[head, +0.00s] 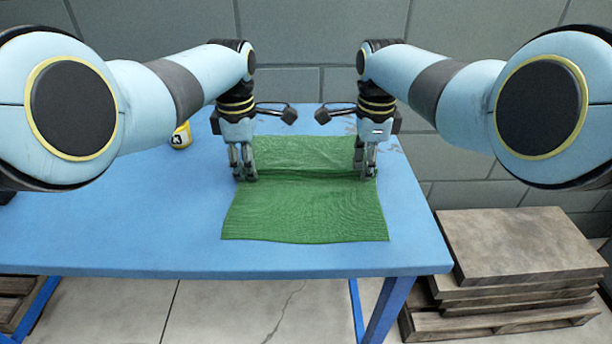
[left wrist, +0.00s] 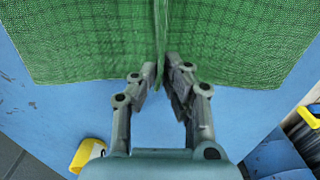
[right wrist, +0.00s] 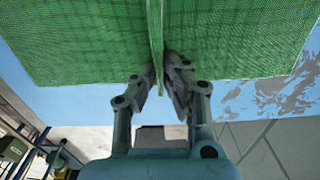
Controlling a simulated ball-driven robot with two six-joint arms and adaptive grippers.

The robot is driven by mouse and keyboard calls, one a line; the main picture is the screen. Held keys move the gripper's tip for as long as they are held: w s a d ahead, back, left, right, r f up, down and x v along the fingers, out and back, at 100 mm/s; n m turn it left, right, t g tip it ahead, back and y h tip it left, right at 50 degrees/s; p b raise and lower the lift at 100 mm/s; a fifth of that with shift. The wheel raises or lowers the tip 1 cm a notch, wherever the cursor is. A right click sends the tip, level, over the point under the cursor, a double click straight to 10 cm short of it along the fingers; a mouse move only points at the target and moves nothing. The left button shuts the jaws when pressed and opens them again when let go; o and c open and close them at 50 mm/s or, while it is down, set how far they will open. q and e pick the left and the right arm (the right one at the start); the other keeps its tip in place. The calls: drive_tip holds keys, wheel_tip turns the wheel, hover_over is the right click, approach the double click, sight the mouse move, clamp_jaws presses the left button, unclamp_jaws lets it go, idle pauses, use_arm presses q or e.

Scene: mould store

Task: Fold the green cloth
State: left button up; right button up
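The green cloth (head: 305,209) lies on the blue table, with a raised crease running across it between my two grippers. My left gripper (head: 245,178) is at the cloth's left edge; in the left wrist view its fingers (left wrist: 161,66) are closed on the crease. My right gripper (head: 366,174) is at the right edge; in the right wrist view its fingers (right wrist: 161,66) are closed on the same ridge. The cloth (right wrist: 80,45) spreads flat on both sides of the ridge. Part of the far half is hidden behind my grippers.
The blue table (head: 130,225) is clear left of and in front of the cloth. Stacked boards on a pallet (head: 515,247) stand on the floor at right. A grey block wall (head: 300,35) is behind.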

use_arm(q)
drive_tip(key=shift+s+f, duration=0.1)
drive_tip(key=shift+f, duration=0.05)
clamp_jaws()
use_arm(e)
drive_tip(key=shift+s+f, duration=0.1)
drive_tip(key=shift+f, duration=0.1)
drive_tip(key=shift+c, duration=0.5)
clamp_jaws()
drive_tip(key=shift+s+f, duration=0.1)
